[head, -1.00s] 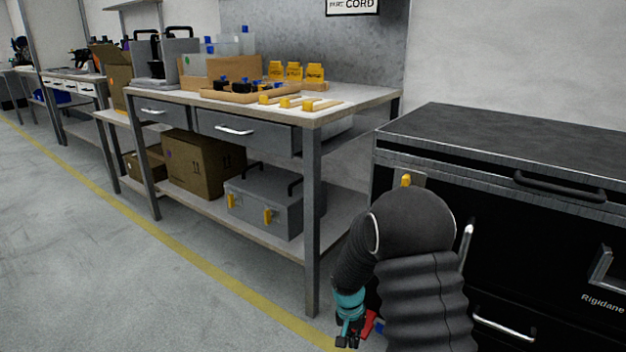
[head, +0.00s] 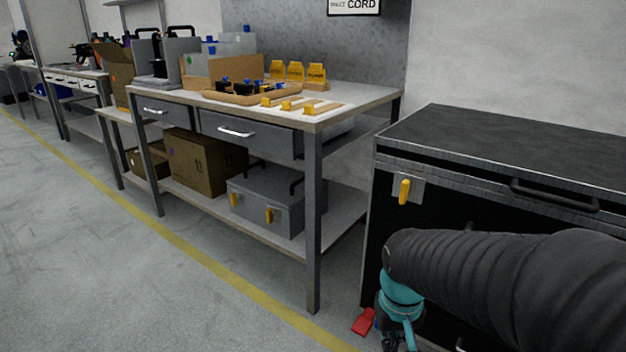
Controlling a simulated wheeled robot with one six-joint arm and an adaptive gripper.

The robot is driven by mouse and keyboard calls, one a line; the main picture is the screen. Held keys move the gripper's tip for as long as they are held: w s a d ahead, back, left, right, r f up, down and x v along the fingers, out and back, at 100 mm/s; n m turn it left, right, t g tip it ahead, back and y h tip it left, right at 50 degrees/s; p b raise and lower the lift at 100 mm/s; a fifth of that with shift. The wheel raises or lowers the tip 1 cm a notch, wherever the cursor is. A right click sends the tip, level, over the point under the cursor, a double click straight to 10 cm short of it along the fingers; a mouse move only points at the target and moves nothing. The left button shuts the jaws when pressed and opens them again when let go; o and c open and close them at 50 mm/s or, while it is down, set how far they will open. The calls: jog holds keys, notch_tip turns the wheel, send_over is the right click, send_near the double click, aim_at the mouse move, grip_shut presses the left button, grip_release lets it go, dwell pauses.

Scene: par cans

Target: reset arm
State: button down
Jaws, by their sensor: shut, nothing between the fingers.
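My gripper (head: 400,342) is low in the head view, at the bottom edge right of centre, under a teal wrist. Its fingertips are partly cut off by the frame edge. It is shut and holds nothing. My dark ribbed arm reaches in from the right and hides part of the black cabinet's front. The gripper is apart from the workbench (head: 345,112) and in front of the cabinet (head: 500,140).
A red object (head: 363,321) is beside the gripper. The floor at left is clear.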

jog(key=s+d+r+t+p, duration=0.1)
jog(key=s+r+t, duration=0.1)
jog(key=s+r, duration=0.2)
jog(key=s+r+t+p, duration=0.2)
jog(key=s+r, duration=0.2)
jog(key=r, duration=0.5)
jog(key=shift+s+d+r+m, duration=0.2)
jog(key=shift+s+d+m, duration=0.05)
jog(key=shift+d+m, duration=0.15)
jog(key=c, duration=1.9)
grip_release()
